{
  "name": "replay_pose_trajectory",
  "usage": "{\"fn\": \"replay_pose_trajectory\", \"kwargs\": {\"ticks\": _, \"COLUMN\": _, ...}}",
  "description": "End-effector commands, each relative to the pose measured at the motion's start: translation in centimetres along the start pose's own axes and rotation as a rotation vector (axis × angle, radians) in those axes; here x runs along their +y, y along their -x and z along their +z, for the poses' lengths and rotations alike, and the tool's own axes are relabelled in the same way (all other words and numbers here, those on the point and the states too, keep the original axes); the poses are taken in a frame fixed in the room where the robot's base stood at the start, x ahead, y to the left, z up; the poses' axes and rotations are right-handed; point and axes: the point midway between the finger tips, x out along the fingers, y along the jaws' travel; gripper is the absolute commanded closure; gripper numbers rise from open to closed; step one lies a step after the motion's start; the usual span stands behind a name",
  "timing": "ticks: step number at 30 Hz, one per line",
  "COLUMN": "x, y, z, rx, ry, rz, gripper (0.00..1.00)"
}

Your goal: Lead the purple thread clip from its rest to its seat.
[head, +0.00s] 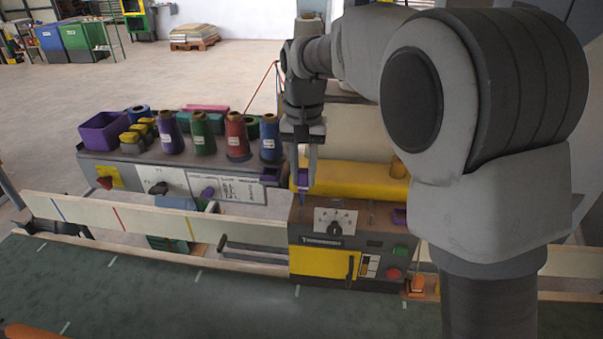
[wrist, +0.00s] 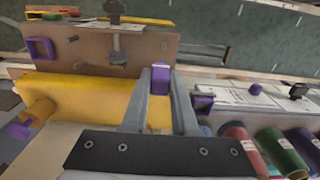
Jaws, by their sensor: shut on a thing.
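The purple thread clip (wrist: 160,78) is between the fingertips of my gripper (wrist: 158,85). In the head view my gripper (head: 304,178) points down and is shut on the clip (head: 302,180), above the back left of the machine box. A purple square holder (head: 270,174) sits at the right end of the spool rack; it also shows in the wrist view (wrist: 203,104), right of the fingers. Another purple square holder (head: 399,217) is on the right of the machine box; in the wrist view (wrist: 40,49) it looks empty. I cannot tell which holder is rest or seat.
The yellow roll (head: 350,180) lies right behind the clip. Several thread cones (head: 236,136) stand on the rack at left. The machine box (head: 340,225) has a dial, a green button and a red button (head: 393,274). A white rail (head: 130,218) runs along the front.

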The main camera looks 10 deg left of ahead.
Motion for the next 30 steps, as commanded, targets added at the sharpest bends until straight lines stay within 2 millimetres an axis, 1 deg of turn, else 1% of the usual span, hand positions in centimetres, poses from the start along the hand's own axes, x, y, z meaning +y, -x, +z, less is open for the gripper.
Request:
{"fn": "replay_pose_trajectory", "kwargs": {"ticks": 9, "x": 2.2, "y": -0.3, "z": 0.0, "rx": -0.001, "ry": -0.003, "rz": 0.0, "gripper": 1.0}}
{"fn": "replay_pose_trajectory", "kwargs": {"ticks": 30, "x": 7.1, "y": -0.2, "z": 0.0, "rx": -0.001, "ry": -0.002, "rz": 0.0, "gripper": 1.0}}
